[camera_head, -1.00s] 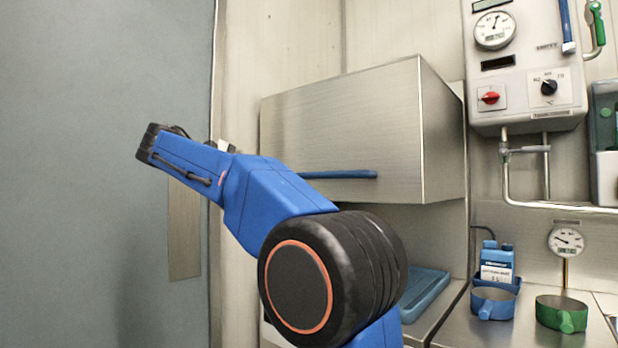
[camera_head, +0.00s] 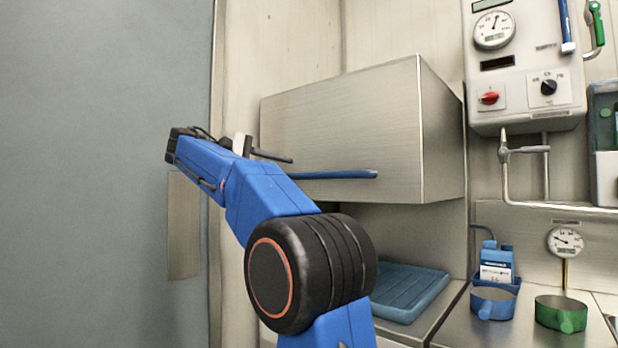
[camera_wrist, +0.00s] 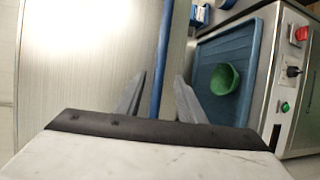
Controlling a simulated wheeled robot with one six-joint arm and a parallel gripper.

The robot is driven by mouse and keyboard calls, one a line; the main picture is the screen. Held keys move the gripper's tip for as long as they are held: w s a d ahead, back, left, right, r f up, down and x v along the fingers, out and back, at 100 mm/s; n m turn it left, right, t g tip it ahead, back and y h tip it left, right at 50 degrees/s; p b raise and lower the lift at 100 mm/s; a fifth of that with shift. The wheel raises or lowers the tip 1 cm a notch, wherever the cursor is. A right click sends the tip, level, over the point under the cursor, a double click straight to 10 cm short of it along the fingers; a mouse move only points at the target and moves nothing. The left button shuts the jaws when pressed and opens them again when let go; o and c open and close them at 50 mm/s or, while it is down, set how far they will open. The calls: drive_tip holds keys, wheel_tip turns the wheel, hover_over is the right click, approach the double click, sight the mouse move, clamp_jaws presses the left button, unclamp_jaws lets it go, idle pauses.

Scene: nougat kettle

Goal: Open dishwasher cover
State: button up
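The dishwasher cover (camera_head: 350,130) is a brushed steel box, lowered partway with a gap above the blue rack (camera_head: 410,290). Its blue bar handle (camera_head: 335,174) runs along the lower front edge; my arm hides the left end. My gripper (camera_head: 285,158) is at the cover's front left, just above the handle in the head view. In the wrist view my gripper (camera_wrist: 158,92) is open, with two grey fingers apart. The handle (camera_wrist: 162,55) runs between them in that picture, with no clear contact. The cover (camera_wrist: 85,60) fills the left side there.
A green cup (camera_wrist: 225,78) stands on the blue rack (camera_wrist: 205,55) in the wrist view. A control panel (camera_wrist: 297,75) with knobs is at its right. In the head view, blue (camera_head: 493,302) and green (camera_head: 561,313) pans stand on the right counter. A grey wall (camera_head: 100,120) is at left.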

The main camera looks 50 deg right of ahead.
sight(305, 174)
drive_tip(key=x, duration=0.9)
drive_tip(key=shift+c, duration=0.6)
clamp_jaws()
drive_tip(key=shift+r, duration=0.1)
